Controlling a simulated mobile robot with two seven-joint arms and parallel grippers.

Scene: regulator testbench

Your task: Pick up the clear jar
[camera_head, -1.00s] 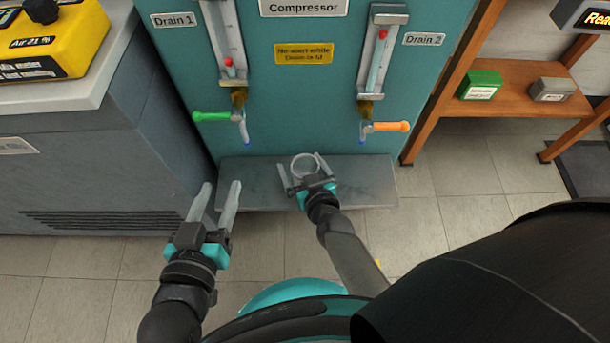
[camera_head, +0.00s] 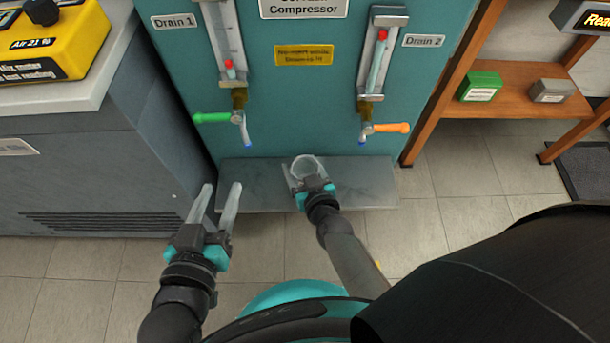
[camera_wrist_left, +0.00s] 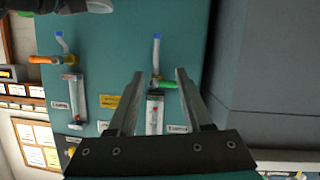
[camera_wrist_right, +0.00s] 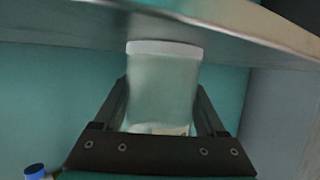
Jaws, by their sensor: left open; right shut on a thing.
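The clear jar (camera_head: 305,168) shows as a pale round rim over the grey shelf at the foot of the compressor panel. My right gripper (camera_head: 308,177) is shut on it, one finger on each side. In the right wrist view the jar (camera_wrist_right: 163,88) fills the space between the fingers, with its white end close to the shelf surface (camera_wrist_right: 230,20). I cannot tell whether it touches the shelf. My left gripper (camera_head: 217,203) is open and empty, left of the shelf and apart from the jar; its fingers also show in the left wrist view (camera_wrist_left: 155,90).
The grey shelf (camera_head: 255,185) is otherwise bare. Above it hang a green valve handle (camera_head: 212,118) at the left and an orange valve handle (camera_head: 390,128) at the right. A grey cabinet (camera_head: 90,180) stands left; a wooden shelf (camera_head: 530,100) stands right.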

